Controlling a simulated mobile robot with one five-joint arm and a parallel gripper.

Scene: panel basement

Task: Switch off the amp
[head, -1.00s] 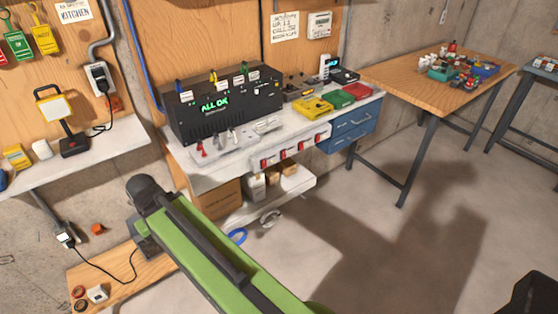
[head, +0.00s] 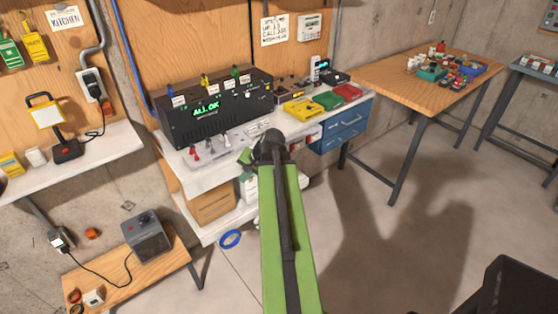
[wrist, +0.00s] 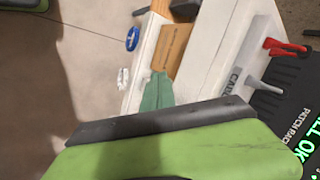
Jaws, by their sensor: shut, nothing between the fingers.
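No label reading amp is legible. A grey box (head: 148,238) with a dark knob or switch on top stands on the low wooden bench at the left; it may be the amp. A black rack (head: 215,108) with a green "ALL OK" display stands on the white workbench; its lettering also shows at the right of the wrist view (wrist: 300,120). My arm reaches up in front of the workbench, right of the grey box. My gripper (wrist: 165,135), green with a black edge, is shut and empty at the bottom of the wrist view; the head view hides its fingertips.
Red and grey levers (head: 205,150) stand before the rack. Yellow (head: 299,108), green and red cases lie to its right. A blue tape roll (head: 230,239) lies below the workbench. A wooden table (head: 425,75) holds small items. Open floor (head: 370,260) lies at the right.

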